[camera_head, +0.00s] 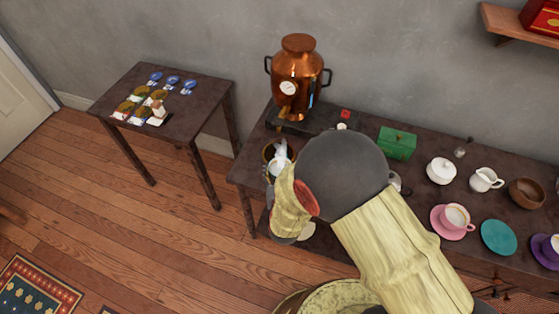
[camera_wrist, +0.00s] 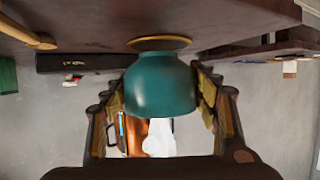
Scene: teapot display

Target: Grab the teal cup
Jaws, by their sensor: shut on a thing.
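The teal cup (camera_wrist: 160,80) sits between the two fingers of my gripper (camera_wrist: 160,98) in the wrist view, which appears upside down. The fingers are shut on the cup's sides. A gold-coloured ring (camera_wrist: 160,42) shows at the cup's end nearest the dark table surface. I cannot tell whether the cup touches the table. In the head view my arm hides the cup and the gripper fingers. A teal saucer (camera_head: 499,237) lies empty at the right of the long table (camera_head: 400,160).
A copper urn (camera_head: 298,75) stands at the back of the long table, with a green box (camera_head: 397,142) to its right. A white lidded pot (camera_head: 441,171), a white pitcher (camera_head: 485,179) and a pink saucer (camera_head: 440,222) stand farther right. A small table (camera_head: 200,85) is at left.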

